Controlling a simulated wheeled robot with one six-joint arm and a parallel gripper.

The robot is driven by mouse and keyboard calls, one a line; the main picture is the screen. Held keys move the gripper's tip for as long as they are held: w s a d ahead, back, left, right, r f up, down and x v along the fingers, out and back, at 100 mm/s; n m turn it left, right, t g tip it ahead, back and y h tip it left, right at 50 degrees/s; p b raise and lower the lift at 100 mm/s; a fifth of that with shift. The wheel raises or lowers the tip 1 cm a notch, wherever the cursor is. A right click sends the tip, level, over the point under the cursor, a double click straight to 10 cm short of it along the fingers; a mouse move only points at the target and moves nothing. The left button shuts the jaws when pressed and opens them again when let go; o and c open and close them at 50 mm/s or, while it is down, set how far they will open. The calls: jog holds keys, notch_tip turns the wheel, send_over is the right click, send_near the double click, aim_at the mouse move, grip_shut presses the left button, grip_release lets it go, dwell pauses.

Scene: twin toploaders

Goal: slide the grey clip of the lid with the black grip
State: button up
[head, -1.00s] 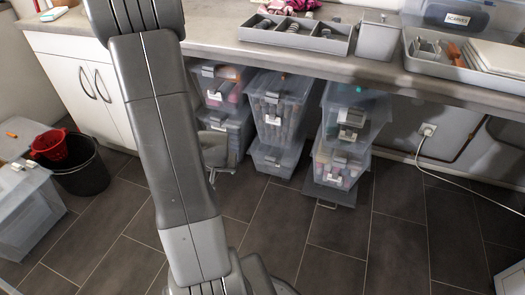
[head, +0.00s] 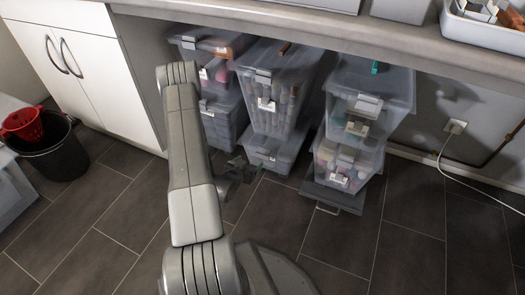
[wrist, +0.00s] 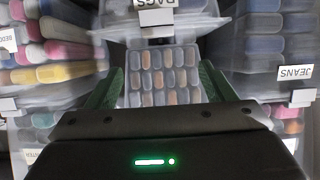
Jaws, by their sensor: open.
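Clear bins with lids stand stacked under the counter in the head view. I see a brown grip (head: 285,48) on the middle top lid and a green grip (head: 375,67) on the right top lid. I cannot make out a black grip. Grey clips show on the front edges, one on the middle top bin (head: 263,77) and one on the right top bin (head: 367,103). My gripper (head: 242,170) is low in front of the left and middle stacks. In the wrist view my gripper (wrist: 161,76) is open, its green fingers apart, facing a bin of small rounded items (wrist: 165,82).
Upside-down labels read RAGS (wrist: 157,17) and JEANS (wrist: 297,71) in the wrist view. A white cabinet (head: 85,70) and a black bucket (head: 52,152) are at left. The counter edge (head: 300,32) overhangs the bins. Floor (head: 340,245) is clear at right; a white cable (head: 480,200) hangs there.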

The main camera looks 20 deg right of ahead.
aim_at(263, 150)
jog(key=b+x, duration=0.4)
jog(key=x, duration=1)
jog(key=shift+s+d+f, duration=0.1)
jog(key=shift+f, duration=0.05)
jog(key=c, duration=1.4)
jog(key=shift+w+d, duration=0.7)
jog(key=shift+d, duration=0.05)
jog(key=o, duration=1.4)
jog(key=shift+s, duration=0.1)
